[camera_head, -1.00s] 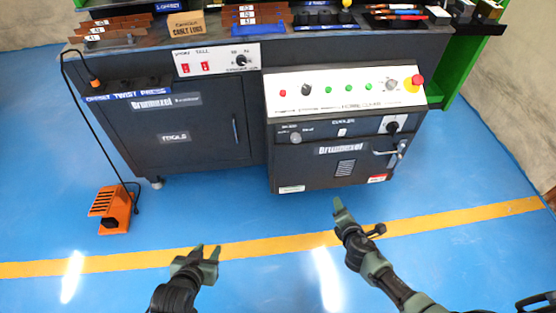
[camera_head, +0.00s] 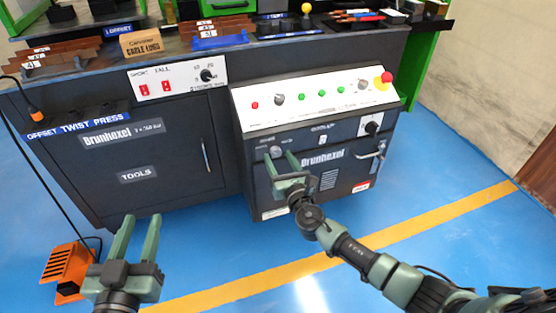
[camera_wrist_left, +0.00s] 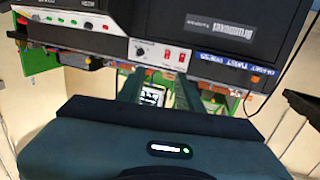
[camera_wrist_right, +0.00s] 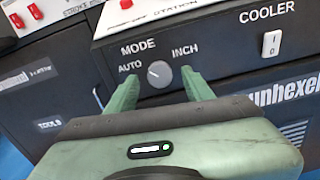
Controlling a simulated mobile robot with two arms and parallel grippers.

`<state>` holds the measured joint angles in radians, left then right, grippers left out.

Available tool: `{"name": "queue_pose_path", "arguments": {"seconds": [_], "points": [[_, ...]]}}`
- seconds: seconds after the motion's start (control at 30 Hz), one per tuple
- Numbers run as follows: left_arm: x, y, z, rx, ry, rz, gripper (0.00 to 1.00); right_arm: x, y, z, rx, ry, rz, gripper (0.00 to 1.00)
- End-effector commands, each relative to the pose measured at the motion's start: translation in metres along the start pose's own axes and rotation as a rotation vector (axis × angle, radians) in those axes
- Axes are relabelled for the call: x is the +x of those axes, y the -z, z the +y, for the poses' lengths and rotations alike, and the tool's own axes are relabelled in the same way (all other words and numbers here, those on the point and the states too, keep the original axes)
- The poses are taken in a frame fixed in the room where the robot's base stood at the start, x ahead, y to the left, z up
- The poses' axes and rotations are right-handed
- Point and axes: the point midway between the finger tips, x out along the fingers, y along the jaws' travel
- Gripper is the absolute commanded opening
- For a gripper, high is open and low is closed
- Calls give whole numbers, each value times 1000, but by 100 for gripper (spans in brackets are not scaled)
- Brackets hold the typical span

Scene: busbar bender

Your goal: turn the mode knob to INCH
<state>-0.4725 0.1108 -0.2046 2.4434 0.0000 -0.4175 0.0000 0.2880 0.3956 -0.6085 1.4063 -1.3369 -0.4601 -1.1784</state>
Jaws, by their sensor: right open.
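The mode knob (camera_wrist_right: 159,74) is a small round grey knob on the dark front panel, between the labels AUTO and INCH in the right wrist view. Its pointer seems to lean to the AUTO side, but is too small to be sure. In the head view the knob (camera_head: 276,151) shows near the fingertips of my right gripper (camera_head: 281,156). That gripper (camera_wrist_right: 160,76) is open, its fingers on either side of the knob in the picture; contact is not visible. My left gripper (camera_head: 141,220) is open and empty in front of the cabinet; it also shows in its wrist view (camera_wrist_left: 160,82).
A cooler switch (camera_wrist_right: 271,44) is right of the knob. Above is a sloped white panel (camera_head: 310,95) with buttons and a red emergency stop (camera_head: 386,77). A lever handle (camera_head: 370,155) sticks out at right. An orange foot pedal (camera_head: 68,268) stands on the floor at left.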

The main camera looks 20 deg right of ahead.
Motion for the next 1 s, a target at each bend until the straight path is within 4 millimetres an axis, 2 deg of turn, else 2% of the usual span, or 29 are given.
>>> {"name": "queue_pose_path", "arguments": {"seconds": [0.17,0.4,0.43,0.6,0.87,1.0], "points": [[1,12,2,-1,-4,64,36,10,0,0,1,0,-1,52],[1,14,2,-1,-4,71,36,11,0,0,1,0,0,52],[1,14,2,-1,-4,70,36,11,0,0,1,0,0,49],[1,14,2,-1,-4,70,36,11,0,0,1,0,0,2],[1,14,2,-1,-4,78,36,11,0,0,14,1,0,0],[1,26,4,-3,-8,146,36,10,1,0,57,1,0,0]]}}
